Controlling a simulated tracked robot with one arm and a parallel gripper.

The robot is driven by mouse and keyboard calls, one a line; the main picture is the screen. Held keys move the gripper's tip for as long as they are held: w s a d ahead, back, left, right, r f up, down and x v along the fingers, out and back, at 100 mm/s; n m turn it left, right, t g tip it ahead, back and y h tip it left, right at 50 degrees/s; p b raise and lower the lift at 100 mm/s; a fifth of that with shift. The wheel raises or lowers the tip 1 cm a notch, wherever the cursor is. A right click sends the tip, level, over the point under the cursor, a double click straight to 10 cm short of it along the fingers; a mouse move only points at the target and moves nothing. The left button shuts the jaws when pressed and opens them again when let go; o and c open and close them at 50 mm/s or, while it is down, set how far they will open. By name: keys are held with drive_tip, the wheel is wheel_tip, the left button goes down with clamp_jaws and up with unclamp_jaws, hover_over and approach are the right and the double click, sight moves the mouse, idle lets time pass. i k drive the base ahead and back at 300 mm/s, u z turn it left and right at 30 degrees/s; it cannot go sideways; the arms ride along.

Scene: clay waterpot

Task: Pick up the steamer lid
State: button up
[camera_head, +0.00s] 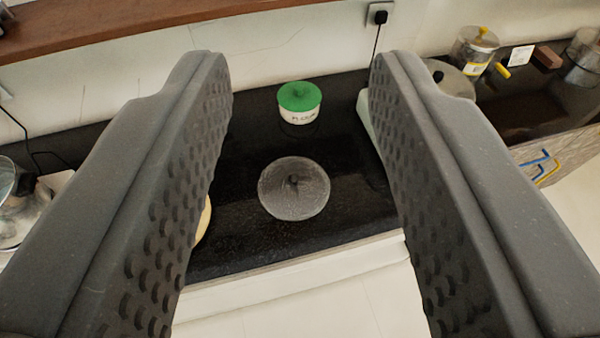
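The steamer lid (294,189) looks like a grey round disc with a small dark knob at its centre. It lies on the black countertop (345,160), near the counter's front edge. My gripper (295,70) is open, with its two dark grey studded fingers wide apart at left and right. The lid shows in the gap between the fingers, beyond them and not touched. Nothing is held. The fingers hide parts of the counter on both sides.
A white pot with a green lid (299,101) stands behind the steamer lid. A metal kettle (20,205) is at far left. A brown shelf (120,30) runs along the wall. A black plug (379,16) hangs a cord.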

sight(294, 189)
drive_tip(key=u, duration=2.35)
drive_tip(key=k, duration=0.8)
drive_tip(key=z, duration=1.85)
drive_tip(key=i, duration=0.8)
drive_tip(key=z, duration=0.05)
